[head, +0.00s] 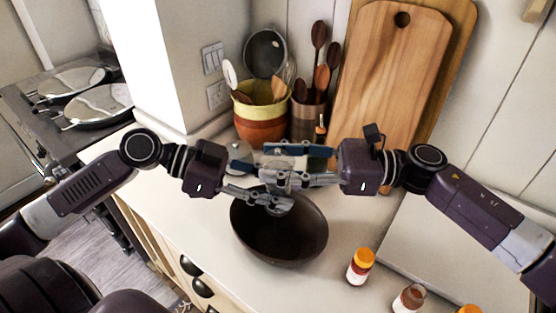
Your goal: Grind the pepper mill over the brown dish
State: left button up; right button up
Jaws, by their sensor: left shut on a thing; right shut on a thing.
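The brown dish (280,250), a dark round bowl, sits on the white counter in the middle of the head view. The pepper mill (277,182) is above its far part, mostly hidden by my fingers; only small greyish parts show. My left gripper (272,202) comes from the left and is shut on the mill low down. My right gripper (287,172) comes from the right and is shut on the mill higher up. The two grippers are close together, one above the other.
A yellow and terracotta pot (262,125) and a utensil holder (306,122) stand behind. Wooden cutting boards (390,75) lean on the wall. Spice jars (360,267) (409,299) stand at the front right. A hob with pans (98,105) is at the left.

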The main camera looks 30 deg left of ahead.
jog(key=m+t, duration=0.2)
jog(key=t, duration=0.1)
jog(key=m+t+y, duration=0.1)
jog(key=m+t, duration=0.1)
jog(key=t, duration=0.2)
jog(key=shift+s+f+m+y, duration=0.1)
jog(key=shift+s+m+y, duration=0.05)
jog(key=shift+m+y, duration=0.15)
jog(key=m+t, duration=0.2)
jog(key=t, duration=0.1)
jog(key=m+t, duration=0.1)
jog(key=shift+s+a+r+t, duration=0.15)
jog(key=shift+r+t, duration=0.1)
jog(key=shift+t, duration=0.15)
jog(key=m+t+h, duration=0.1)
jog(key=m+t, duration=0.1)
jog(key=t, duration=0.1)
jog(key=m+t+h, duration=0.5)
jog(key=t+h, duration=0.1)
jog(key=shift+f+m+t, duration=0.15)
jog(key=shift+m+t, duration=0.25)
jog(key=m+t+h, duration=0.2)
jog(key=m+h, duration=0.1)
jog(key=h, duration=0.1)
jog(key=shift+w, duration=0.2)
jog(key=shift+w+m+t+h, duration=0.1)
jog(key=shift+m+t+h, duration=0.55)
jog(key=shift+h, duration=0.35)
jog(key=shift+d, duration=0.25)
jog(key=o, duration=1.2)
